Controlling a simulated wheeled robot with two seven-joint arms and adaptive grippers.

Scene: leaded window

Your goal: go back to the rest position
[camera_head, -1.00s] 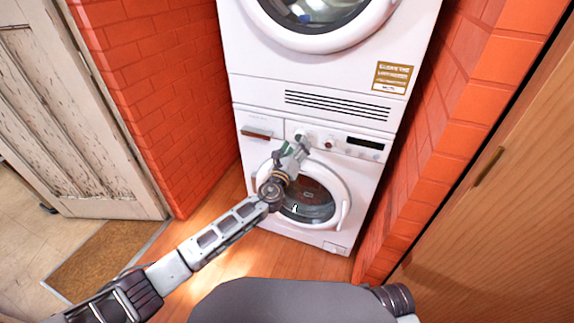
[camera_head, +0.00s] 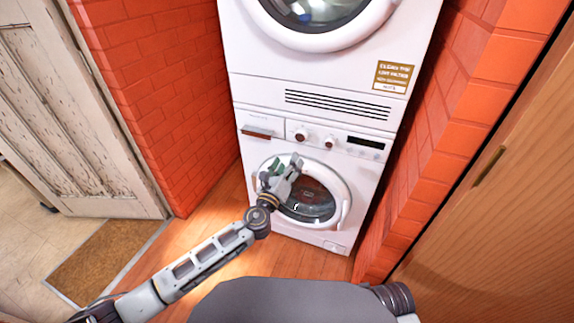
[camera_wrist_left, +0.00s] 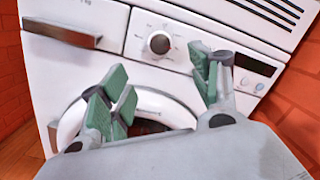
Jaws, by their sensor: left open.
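My left gripper (camera_head: 279,167) is in front of the lower washing machine (camera_head: 262,146), before the upper left part of its round door (camera_head: 318,192). In the left wrist view its green-padded fingers (camera_wrist_left: 164,92) are apart with nothing between them. Behind them in that view are a round knob (camera_wrist_left: 159,43) and the drawer handle (camera_wrist_left: 62,33). The gripper appears clear of the machine front. My right gripper is not in view.
A second machine (camera_head: 330,80) is stacked above the washer. Orange brick walls (camera_head: 165,90) stand on both sides. A wooden cabinet door (camera_head: 500,220) is at the right, a weathered door (camera_head: 70,110) at the left. A brown mat (camera_head: 100,262) lies on the floor.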

